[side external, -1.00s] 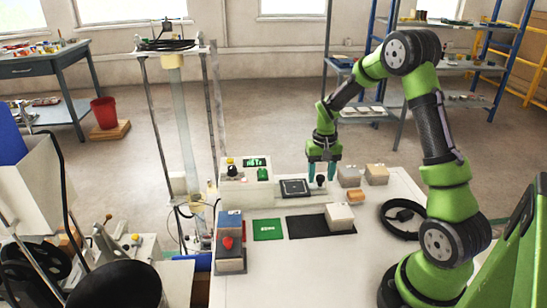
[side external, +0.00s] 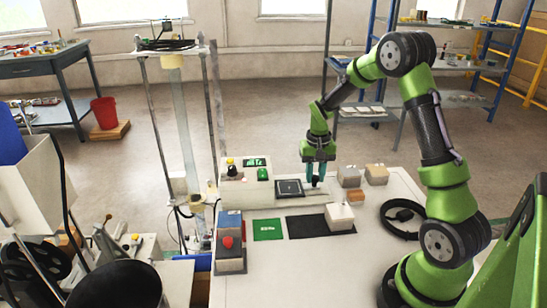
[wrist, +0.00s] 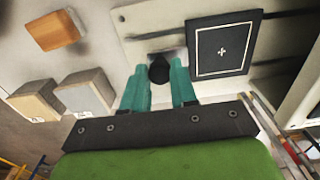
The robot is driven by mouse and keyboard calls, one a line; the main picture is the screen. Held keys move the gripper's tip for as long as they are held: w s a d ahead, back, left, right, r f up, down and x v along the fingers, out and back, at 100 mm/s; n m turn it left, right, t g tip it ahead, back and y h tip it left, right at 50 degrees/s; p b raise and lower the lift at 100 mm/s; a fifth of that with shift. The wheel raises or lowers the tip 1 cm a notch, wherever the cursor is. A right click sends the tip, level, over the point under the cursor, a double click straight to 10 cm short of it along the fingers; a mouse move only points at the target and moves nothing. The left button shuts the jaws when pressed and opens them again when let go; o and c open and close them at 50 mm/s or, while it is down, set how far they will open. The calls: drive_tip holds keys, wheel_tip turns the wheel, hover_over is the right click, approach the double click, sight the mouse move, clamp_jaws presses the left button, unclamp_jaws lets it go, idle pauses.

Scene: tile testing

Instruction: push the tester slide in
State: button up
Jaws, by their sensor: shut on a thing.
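The tester (side external: 232,187) is a pale box with a small green-lit display (side external: 256,162), at the left of the bench's far edge. Its slide (side external: 290,188) extends from it to the right and carries a black square pad. A dark knob (wrist: 158,70) stands at the slide's outer end. My gripper (side external: 317,177) points down with its teal fingers on either side of the knob, shut on it. In the wrist view the gripper (wrist: 158,78) partly hides the knob's base.
Two tile blocks (side external: 349,177) (side external: 376,174) stand just right of the slide. A white-topped block (side external: 339,215) sits on a black mat (side external: 300,227). A green mat (side external: 267,229) and a box with a red button (side external: 228,242) are nearer left. A black ring (side external: 404,230) lies right.

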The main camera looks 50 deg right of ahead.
sight(280, 188)
drive_tip(key=shift+w+a+r, duration=0.1)
drive_tip(key=shift+w+a, duration=1.35)
drive_tip(key=shift+w, duration=0.05)
drive_tip(key=shift+w+a, duration=2.15)
